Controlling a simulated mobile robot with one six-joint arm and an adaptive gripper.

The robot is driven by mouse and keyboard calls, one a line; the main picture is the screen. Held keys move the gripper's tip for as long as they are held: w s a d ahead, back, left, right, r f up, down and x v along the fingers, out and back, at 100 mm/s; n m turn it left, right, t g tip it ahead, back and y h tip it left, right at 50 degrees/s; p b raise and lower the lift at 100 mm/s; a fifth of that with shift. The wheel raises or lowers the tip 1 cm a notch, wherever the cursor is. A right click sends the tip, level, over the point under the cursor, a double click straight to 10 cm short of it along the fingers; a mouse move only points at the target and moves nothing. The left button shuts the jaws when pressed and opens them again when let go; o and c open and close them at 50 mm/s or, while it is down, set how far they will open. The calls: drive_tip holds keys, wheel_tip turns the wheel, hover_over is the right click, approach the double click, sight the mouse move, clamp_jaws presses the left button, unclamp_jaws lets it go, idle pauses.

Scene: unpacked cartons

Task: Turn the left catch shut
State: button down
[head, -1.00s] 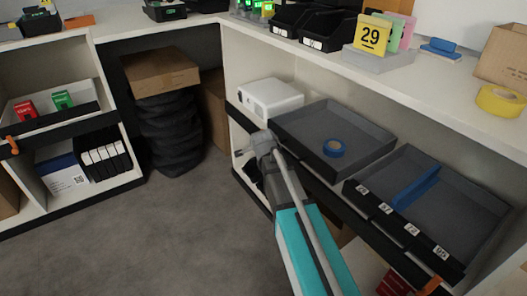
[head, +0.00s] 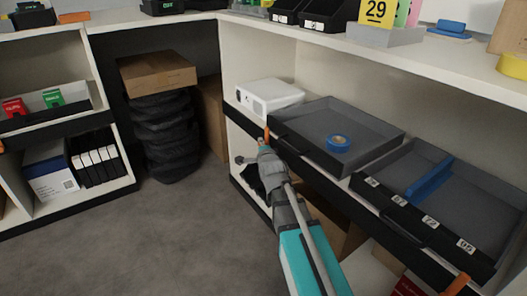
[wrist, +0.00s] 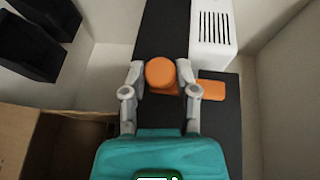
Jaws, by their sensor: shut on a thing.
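The left catch (head: 267,134) is an orange piece on the dark front edge of the shelf, just left of the grey tray with the tape. In the wrist view its round orange knob (wrist: 160,72) sits between my two grey fingertips, and its flat orange bar (wrist: 210,90) points right across the dark strip. My gripper (wrist: 160,76) is shut on the knob. In the head view my gripper (head: 262,150) reaches the shelf edge below the catch, and my arm covers part of the edge.
A white box (head: 270,96) stands behind the catch. A grey tray (head: 375,155) holds blue tape (head: 338,143). Another tray (head: 490,195) has a blue divider. Another orange catch (head: 457,285) is at the lower right. The floor (head: 150,240) at left is clear.

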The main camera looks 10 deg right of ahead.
drive_tip(key=shift+w+a+r, duration=0.1)
idle(0.4)
drive_tip(key=shift+c, duration=2)
unclamp_jaws()
drive_tip(key=shift+s, duration=0.2)
